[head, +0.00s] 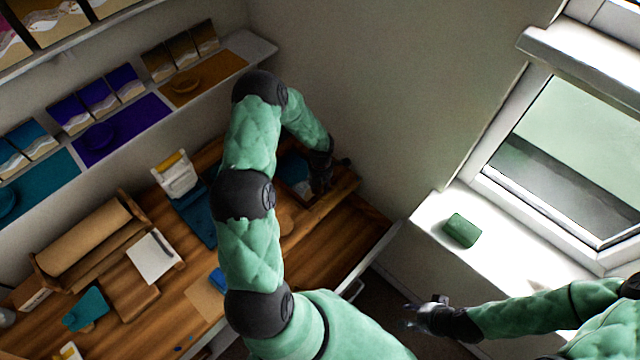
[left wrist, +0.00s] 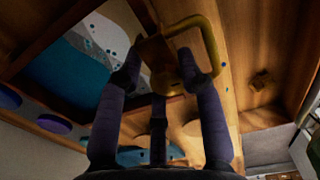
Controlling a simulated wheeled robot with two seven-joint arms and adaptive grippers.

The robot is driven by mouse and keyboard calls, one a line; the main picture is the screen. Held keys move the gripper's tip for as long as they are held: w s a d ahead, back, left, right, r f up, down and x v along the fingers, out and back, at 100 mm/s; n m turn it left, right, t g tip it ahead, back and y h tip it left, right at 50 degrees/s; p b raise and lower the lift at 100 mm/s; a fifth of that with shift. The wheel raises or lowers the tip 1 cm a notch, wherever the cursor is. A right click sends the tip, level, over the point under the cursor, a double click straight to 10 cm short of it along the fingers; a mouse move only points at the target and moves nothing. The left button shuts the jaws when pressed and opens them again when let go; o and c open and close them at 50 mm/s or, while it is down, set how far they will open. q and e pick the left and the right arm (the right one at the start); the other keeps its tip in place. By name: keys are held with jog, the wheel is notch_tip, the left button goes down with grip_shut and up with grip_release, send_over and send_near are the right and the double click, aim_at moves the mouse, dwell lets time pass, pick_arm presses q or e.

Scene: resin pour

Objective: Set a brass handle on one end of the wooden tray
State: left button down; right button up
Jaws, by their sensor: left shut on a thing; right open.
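The brass handle (left wrist: 211,42) shows in the left wrist view as a bent bar at the fingertips of my left gripper (left wrist: 160,65). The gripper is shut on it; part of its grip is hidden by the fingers. The wooden tray (left wrist: 22,60), with teal, grey and white resin inside, lies beside the fingers on the left. In the head view my left gripper (head: 322,178) is low over the bench's far right end, next to the tray's resin (head: 295,170). I cannot tell whether the handle touches the tray. My right gripper (head: 428,312) is open and empty, away from the bench.
The wooden bench (head: 330,240) holds a brown paper roll (head: 85,237), a white pad (head: 154,256) and a white container with a yellow top (head: 175,175). A wall shelf (head: 255,48) runs behind. A green block (head: 461,230) lies on the windowsill.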

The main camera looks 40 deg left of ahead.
dwell(0.6)
pick_arm(q)
jog(key=shift+f, duration=1.1)
dwell(1.5)
dwell(1.0)
jog(key=c, duration=0.7)
grip_release()
notch_tip(320, 180, up, 8)
jog(key=p, duration=0.7)
